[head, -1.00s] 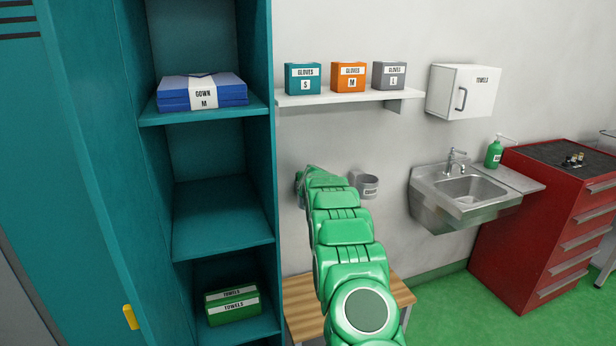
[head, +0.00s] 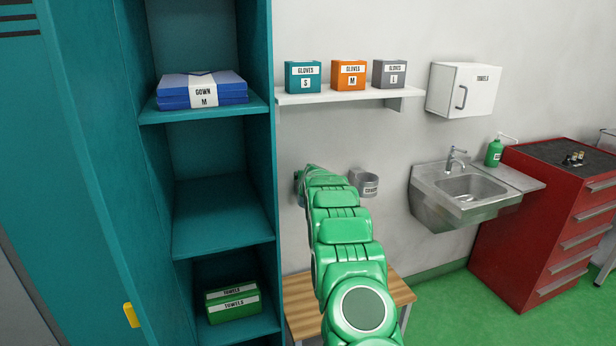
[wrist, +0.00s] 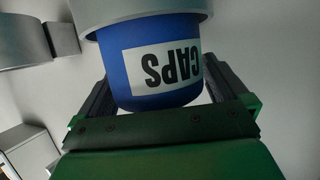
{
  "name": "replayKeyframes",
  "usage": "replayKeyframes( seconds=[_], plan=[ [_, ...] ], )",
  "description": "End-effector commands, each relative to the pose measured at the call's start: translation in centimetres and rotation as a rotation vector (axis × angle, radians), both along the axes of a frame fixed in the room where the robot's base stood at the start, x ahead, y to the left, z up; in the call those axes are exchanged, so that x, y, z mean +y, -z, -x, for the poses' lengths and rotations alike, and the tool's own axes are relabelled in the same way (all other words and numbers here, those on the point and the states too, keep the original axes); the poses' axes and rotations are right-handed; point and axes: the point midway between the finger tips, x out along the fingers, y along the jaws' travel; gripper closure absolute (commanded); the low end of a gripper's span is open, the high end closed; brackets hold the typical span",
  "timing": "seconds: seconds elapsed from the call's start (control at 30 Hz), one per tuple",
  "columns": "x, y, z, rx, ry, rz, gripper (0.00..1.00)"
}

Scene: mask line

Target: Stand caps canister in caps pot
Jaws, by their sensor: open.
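The caps canister (wrist: 160,88) is blue with a white CAPS label, upside down in the wrist view. Its lower part sits inside a grey round pot (wrist: 140,12), which I take to be the caps pot; the pot's own label is not visible. The canister looks about upright, its upper part standing out of the rim. My gripper (wrist: 163,78) is open, with one dark finger on each side of the canister; whether either finger touches it I cannot tell. In the head view my gripper (head: 308,178) is at the wall, and my arm hides the canister and most of that pot.
A second grey wall pot (head: 368,184) is close on the right. The glove shelf (head: 345,97) is above, a wooden bench (head: 400,291) below. The teal locker (head: 262,170) stands close on the left. The sink (head: 465,187) is farther right.

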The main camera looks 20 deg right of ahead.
Motion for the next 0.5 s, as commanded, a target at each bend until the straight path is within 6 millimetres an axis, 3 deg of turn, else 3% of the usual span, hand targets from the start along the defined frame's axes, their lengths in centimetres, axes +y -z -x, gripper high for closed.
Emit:
replayKeyframes(
  seconds=[0.5],
  plan=[
    [-0.03,-0.85,0.2,-0.002,0.003,0.002,0.0]
  ],
)
